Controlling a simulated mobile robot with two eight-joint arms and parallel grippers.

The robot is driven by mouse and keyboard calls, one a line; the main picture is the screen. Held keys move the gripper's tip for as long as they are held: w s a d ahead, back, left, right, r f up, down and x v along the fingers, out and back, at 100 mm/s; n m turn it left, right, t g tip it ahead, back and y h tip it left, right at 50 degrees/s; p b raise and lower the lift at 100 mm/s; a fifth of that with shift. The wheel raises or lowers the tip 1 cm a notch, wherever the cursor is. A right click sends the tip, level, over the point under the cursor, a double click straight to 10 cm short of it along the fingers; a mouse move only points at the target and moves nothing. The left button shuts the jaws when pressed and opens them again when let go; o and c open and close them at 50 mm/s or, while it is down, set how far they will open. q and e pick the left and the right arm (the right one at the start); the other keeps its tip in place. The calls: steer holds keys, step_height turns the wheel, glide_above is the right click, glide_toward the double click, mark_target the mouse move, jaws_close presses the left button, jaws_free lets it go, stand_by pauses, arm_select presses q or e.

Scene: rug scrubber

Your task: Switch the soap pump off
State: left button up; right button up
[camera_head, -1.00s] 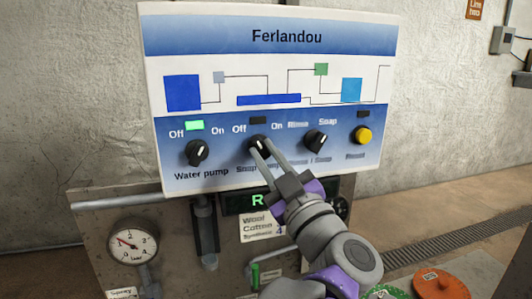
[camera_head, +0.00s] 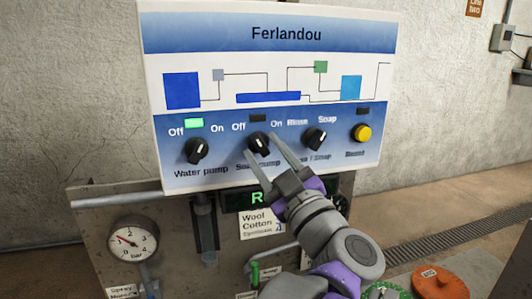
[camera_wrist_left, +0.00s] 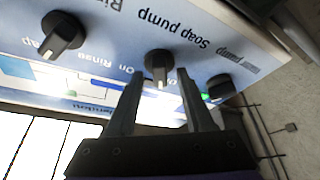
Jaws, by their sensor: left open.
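The soap pump knob (camera_head: 259,145) is a black dial with a white mark on the control panel (camera_head: 350,180), between "Off" and "On" labels. Its mark points roughly upward in the head view. The small lamp (camera_head: 258,118) above it is dark. My left gripper (camera_head: 262,148) is open and empty, its fingertips close to the knob in the head view. In the left wrist view the knob (camera_wrist_left: 159,65) shows between and just beyond the two spread fingertips (camera_wrist_left: 160,76), with nothing gripped. My right gripper is not in view.
The water pump knob (camera_head: 196,151) is to the left, under a lit green lamp (camera_head: 194,123). The rinse/soap knob (camera_head: 314,139) and yellow button (camera_head: 362,133) are to the right. A pressure gauge (camera_head: 131,242) and pipework sit below. Orange and green round parts lie at lower right.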

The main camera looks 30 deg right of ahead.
arm_select(q)
steer(key=b+v, duration=0.2)
steer(key=v, duration=0.9)
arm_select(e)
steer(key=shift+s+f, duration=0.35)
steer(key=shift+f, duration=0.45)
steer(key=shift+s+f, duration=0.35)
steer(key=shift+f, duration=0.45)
arm_select(q)
steer(key=shift+d, duration=0.1)
steer(key=b+v, duration=0.2)
steer(key=v, duration=0.7)
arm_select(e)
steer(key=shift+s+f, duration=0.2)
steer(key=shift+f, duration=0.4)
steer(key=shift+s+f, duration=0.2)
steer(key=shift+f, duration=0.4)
